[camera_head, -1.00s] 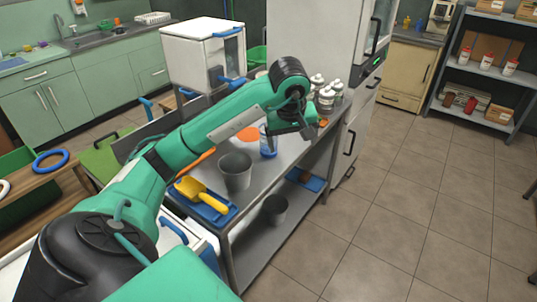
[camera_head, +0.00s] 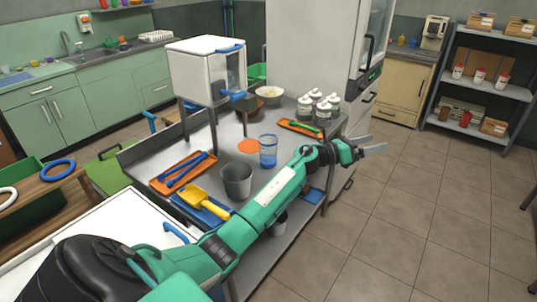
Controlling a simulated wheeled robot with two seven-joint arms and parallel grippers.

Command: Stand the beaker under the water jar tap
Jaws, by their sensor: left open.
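A clear blue beaker (camera_head: 268,152) stands upright on the steel table, just right of an orange disc (camera_head: 250,146). The water jar (camera_head: 205,68) is a white box on legs with a clear front. Its blue tap (camera_head: 233,96) sticks out low at the front, above and to the left of the beaker in the picture. My left gripper (camera_head: 374,146) is open and empty, right of the beaker and beyond the table's right edge. My left forearm crosses in front of the table's near side. My right gripper is not in view.
A grey cup (camera_head: 237,180) stands near the beaker, beside a yellow scoop (camera_head: 205,203) on a blue tray. An orange tray with blue tongs (camera_head: 182,172) lies left. Several white-capped jars (camera_head: 318,104) and a bowl (camera_head: 269,92) stand at the back. Open floor lies right.

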